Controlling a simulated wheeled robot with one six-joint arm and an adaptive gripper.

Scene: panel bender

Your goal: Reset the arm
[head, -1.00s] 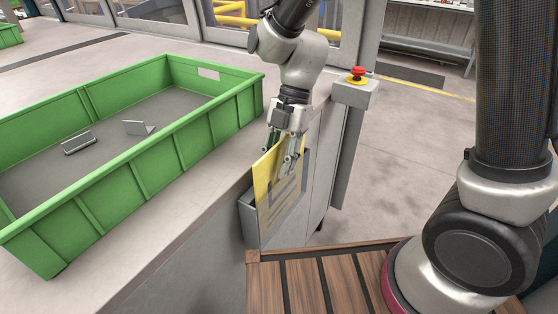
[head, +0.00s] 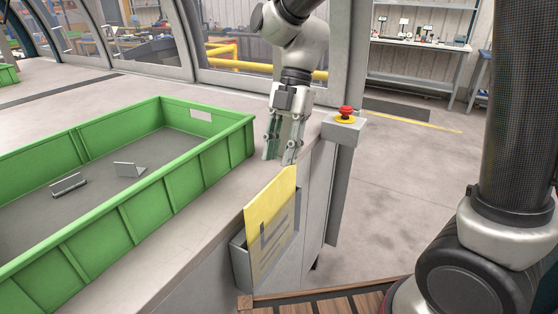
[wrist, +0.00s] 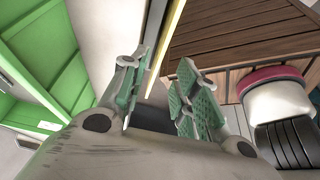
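My gripper (head: 280,157) hangs pointing down above the counter's right end, with its fingers apart and nothing between them. In the wrist view my gripper (wrist: 157,105) also shows a gap between its green finger pads. A yellow folder or sheet (head: 272,225) with dark markings stands upright in a grey holder (head: 241,265) on the counter's side. My fingertips are just above its top edge, apart from it in the head view. The yellow edge (wrist: 170,45) shows beyond the fingers in the wrist view.
A green crate (head: 200,165) with two small bent metal pieces (head: 69,186) (head: 129,169) stands on the counter left of my gripper. A red emergency button (head: 346,111) on a grey box is close on the right. Open floor lies further right.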

